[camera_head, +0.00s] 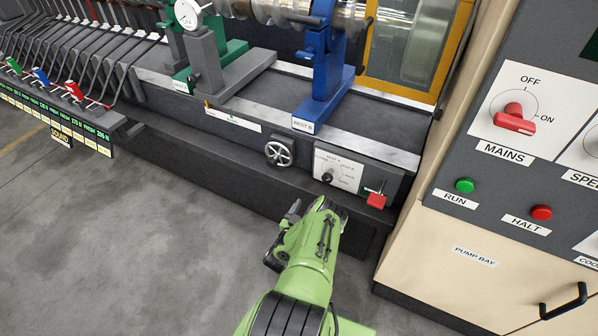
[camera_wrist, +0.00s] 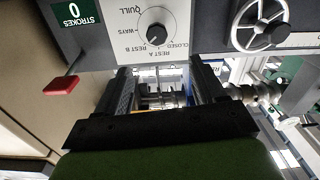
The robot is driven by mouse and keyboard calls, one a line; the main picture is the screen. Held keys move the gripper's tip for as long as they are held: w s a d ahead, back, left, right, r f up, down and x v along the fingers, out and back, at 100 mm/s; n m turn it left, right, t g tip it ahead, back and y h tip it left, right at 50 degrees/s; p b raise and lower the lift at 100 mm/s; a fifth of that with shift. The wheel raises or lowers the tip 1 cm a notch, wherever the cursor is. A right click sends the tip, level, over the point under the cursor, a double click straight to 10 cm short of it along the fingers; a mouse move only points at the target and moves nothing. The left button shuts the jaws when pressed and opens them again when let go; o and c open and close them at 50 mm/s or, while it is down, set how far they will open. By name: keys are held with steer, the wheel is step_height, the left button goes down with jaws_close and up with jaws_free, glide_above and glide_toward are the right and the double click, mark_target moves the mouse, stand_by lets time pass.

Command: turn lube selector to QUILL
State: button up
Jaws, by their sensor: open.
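The lube selector is a small round black knob (camera_head: 327,177) on a white plate (camera_head: 339,166) low on the machine's front. In the wrist view the knob (camera_wrist: 156,33) shows larger, with the plate's lettering upside down: QUILL, WAYS, CLOSED, REST B and REST A around it. Which label its pointer faces is not clear to me. My gripper (camera_wrist: 163,77) is open and empty, its two dark fingers spread. In the wrist view the knob lies above the gap between the fingertips, apart from them. In the head view my green arm reaches toward the plate and mostly hides the fingers.
A spoked handwheel (camera_head: 279,153) is left of the plate, and a red lever (camera_head: 376,200) is close on its right. The pump bay cabinet (camera_head: 475,262) with the MAINS switch (camera_head: 513,118) stands at the right. The grey floor (camera_head: 150,240) is clear at the left.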

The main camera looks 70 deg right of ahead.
mark_target(326, 180)
steer(key=b, duration=0.3)
steer(key=d+b, duration=0.1)
steer(key=b, duration=0.3)
steer(key=d+b, duration=0.1)
steer(key=b, duration=0.3)
steer(key=shift+s+d+f, duration=0.15)
steer(key=shift+s+f, duration=0.2)
steer(key=shift+f, duration=0.05)
steer(key=shift+b, duration=0.7)
steer(key=d+b, duration=0.1)
steer(key=d, duration=0.3)
steer(key=s+d+b, duration=0.1)
steer(key=d+b, duration=0.1)
steer(key=d, duration=0.3)
steer(key=d+b, duration=0.1)
steer(key=d, duration=0.3)
steer(key=shift+s+d+r+b, duration=0.15)
steer(key=shift+r+b, duration=0.25)
steer(key=c, duration=1.1)
steer(key=shift+o, duration=0.2)
